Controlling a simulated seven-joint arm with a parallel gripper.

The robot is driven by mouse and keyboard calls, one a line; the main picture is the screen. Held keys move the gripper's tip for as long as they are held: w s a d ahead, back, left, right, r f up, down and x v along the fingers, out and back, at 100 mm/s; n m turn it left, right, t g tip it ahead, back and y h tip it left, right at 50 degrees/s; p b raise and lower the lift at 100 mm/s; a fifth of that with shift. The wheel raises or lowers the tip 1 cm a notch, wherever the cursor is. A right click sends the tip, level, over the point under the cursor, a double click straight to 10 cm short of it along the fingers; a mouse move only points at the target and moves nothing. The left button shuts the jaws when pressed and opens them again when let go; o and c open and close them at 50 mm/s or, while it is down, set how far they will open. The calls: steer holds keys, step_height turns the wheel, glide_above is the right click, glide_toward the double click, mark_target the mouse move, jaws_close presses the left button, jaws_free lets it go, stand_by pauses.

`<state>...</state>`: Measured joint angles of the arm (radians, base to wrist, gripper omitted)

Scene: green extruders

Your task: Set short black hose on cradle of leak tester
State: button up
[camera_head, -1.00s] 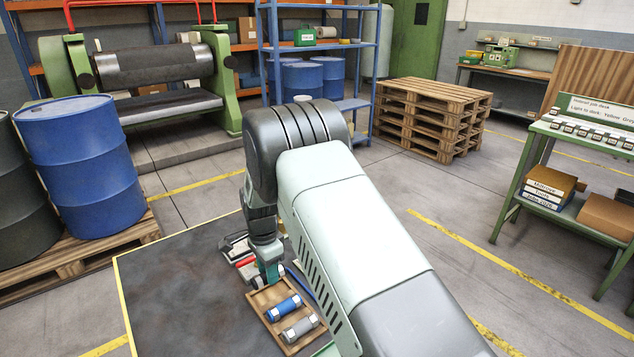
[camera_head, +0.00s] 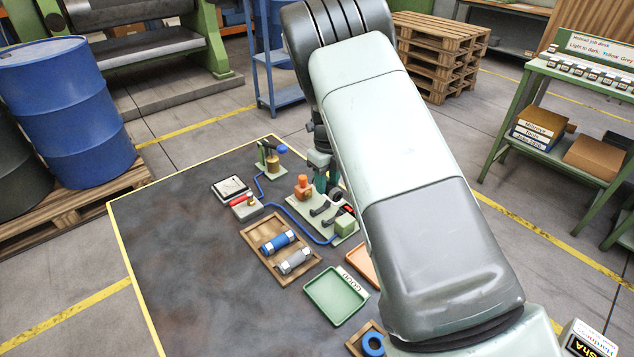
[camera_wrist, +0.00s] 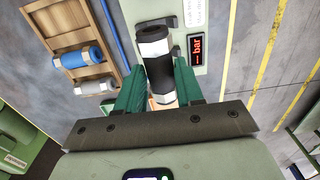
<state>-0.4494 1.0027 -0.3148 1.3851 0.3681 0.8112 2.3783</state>
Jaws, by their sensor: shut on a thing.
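My gripper (camera_wrist: 160,85) is shut on the short black hose (camera_wrist: 155,45), which has pale metal end sleeves and sits between the green fingers in the wrist view. The leak tester (camera_head: 345,227) has a pale green base plate, an orange-topped part, dark cradle supports (camera_head: 321,208) and a green block. In the head view, my gripper (camera_head: 328,188) is over the back right of the tester, partly hidden by my arm. The tester's red "bar" display (camera_wrist: 196,52) shows just right of the hose in the wrist view. Whether the hose touches the cradle cannot be told.
A wooden tray (camera_head: 248,232) holds a blue hose (camera_head: 278,241) and a grey hose (camera_head: 295,261); its far slot is empty. A green GOOD tray (camera_head: 335,297) and an orange tray (camera_head: 361,262) lie nearer. A blue tube (camera_head: 290,217) runs to the tester. The mat's left side is clear.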

steer(key=shift+f, duration=4.05)
steer(key=o, duration=1)
steer(key=shift+c, duration=0.2)
